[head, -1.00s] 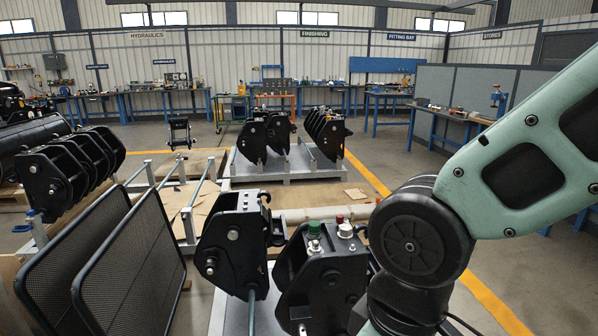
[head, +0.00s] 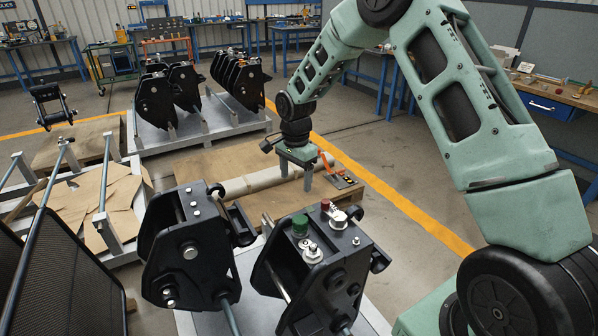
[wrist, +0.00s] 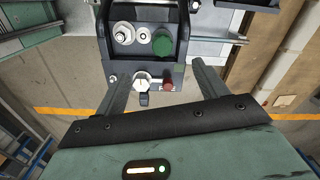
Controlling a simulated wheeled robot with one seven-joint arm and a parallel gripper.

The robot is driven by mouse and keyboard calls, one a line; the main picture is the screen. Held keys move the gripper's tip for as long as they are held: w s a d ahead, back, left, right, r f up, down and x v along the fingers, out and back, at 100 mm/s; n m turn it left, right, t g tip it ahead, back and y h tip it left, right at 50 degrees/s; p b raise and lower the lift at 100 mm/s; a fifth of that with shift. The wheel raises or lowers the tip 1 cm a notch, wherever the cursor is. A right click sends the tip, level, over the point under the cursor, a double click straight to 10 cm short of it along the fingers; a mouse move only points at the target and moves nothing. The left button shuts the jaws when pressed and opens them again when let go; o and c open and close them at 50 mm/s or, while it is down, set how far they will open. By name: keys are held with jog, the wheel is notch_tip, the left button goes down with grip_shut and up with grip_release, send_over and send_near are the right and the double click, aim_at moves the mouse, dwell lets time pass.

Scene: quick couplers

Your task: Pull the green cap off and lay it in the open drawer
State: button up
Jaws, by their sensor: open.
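The green cap (head: 300,225) is seated upright on top of the right-hand black coupler (head: 335,262). It also shows in the wrist view (wrist: 163,42), near the top, beyond my fingertips. A small red cap (head: 325,204) and silver fittings (head: 311,250) sit beside it. My gripper (head: 296,180) is open and empty, pointing down behind the coupler, apart from the cap. In the wrist view my gripper (wrist: 160,72) has its fingers spread wide. A blue drawer (head: 548,108) shows under the right-hand workbench; I cannot see into it.
A second black coupler (head: 190,245) stands close on the left. Behind is a pallet with a rolled tube (head: 262,179) and an orange-handled tool (head: 325,159). More couplers stand on a grey rack (head: 205,125). Floor is clear between the yellow line and the workbench (head: 580,97).

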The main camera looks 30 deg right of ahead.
aim_at(300, 220)
jog(key=shift+m, duration=0.4)
jog(key=f+p, duration=0.1)
jog(key=f, duration=0.5)
jog(key=d+f+p, duration=0.1)
jog(key=f, duration=0.5)
jog(key=f+p, duration=0.1)
jog(key=f, duration=0.5)
jog(key=shift+w+d, duration=0.3)
jog(key=shift+d, duration=0.05)
jog(key=c, duration=1.2)
jog(key=shift+r+p, duration=1.3)
jog(key=shift+r, duration=0.8)
jog(key=shift+r, duration=0.1)
jog(key=shift+r+p, duration=1)
jog(key=shift+r, duration=0.9)
